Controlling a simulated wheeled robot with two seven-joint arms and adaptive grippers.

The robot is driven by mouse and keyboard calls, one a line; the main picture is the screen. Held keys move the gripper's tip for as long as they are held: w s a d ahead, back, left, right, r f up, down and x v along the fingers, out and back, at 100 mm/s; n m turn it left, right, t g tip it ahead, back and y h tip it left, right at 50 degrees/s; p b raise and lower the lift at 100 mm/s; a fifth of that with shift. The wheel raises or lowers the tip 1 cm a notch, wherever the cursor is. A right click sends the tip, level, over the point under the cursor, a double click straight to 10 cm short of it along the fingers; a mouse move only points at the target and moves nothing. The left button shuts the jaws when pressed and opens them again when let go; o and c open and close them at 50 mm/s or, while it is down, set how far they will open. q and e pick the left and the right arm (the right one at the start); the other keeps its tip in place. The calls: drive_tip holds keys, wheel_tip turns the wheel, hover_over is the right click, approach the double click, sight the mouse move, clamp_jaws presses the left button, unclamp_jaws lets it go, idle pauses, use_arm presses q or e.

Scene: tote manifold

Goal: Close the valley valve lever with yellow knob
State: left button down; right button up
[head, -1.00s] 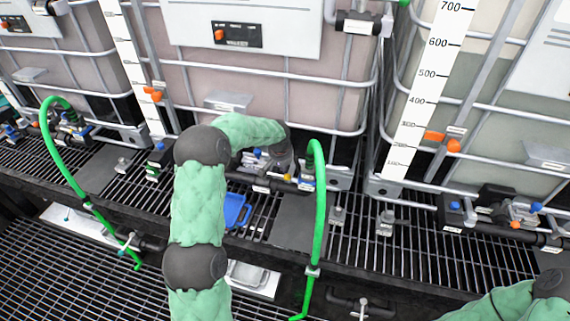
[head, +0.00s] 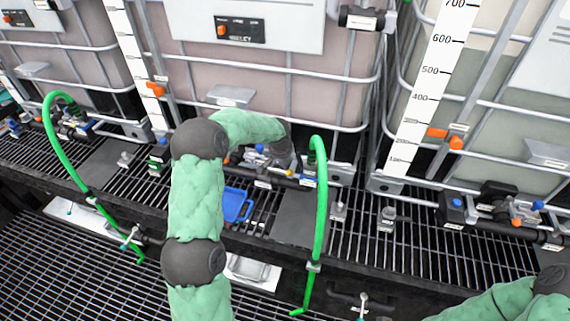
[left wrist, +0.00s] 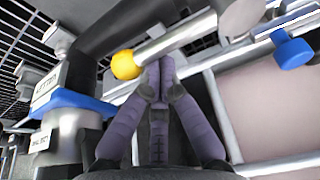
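The valve lever (left wrist: 175,42) is a grey metal rod ending in a yellow knob (left wrist: 125,65), in the left wrist view. The yellow knob (head: 289,173) shows as a small spot in the head view, low in front of the middle tote (head: 275,95), whose label seems to read VALLEY. My left gripper (left wrist: 160,72) has its two purple fingers drawn together, tips at the rod just right of the knob. They look shut with nothing clearly between them; contact with the rod cannot be told. In the head view my left wrist hides most of that gripper. My right gripper is out of view.
A second lever has a blue knob (left wrist: 292,50). A blue handle (left wrist: 75,103) lies at the labelled fitting on the left. A green hose (head: 320,220) hangs just right of the valve. A blue tray-like item (head: 236,204) lies on the grating below.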

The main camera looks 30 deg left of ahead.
use_arm(q)
drive_tip(key=shift+s+d+m+p, duration=0.1)
drive_tip(key=shift+s+m+p, duration=0.2)
drive_tip(key=shift+m, duration=0.1)
drive_tip(key=shift+s+d+m+h+p, duration=0.15)
drive_tip(key=shift+s+m+h+p, duration=0.25)
drive_tip(key=shift+m+p, duration=0.25)
drive_tip(key=shift+s+d+r+m+p, duration=0.1)
drive_tip(key=shift+s+m+p, duration=0.45)
drive_tip(key=shift+m, duration=0.4)
drive_tip(key=s+a+m+g+h+b, duration=0.2)
drive_tip(key=s+m, duration=0.5)
drive_tip(key=m, duration=0.5)
drive_tip(key=shift+a+h+b, duration=0.6)
drive_tip(key=shift+a+b, duration=0.15)
drive_tip(key=shift+s+a, duration=0.1)
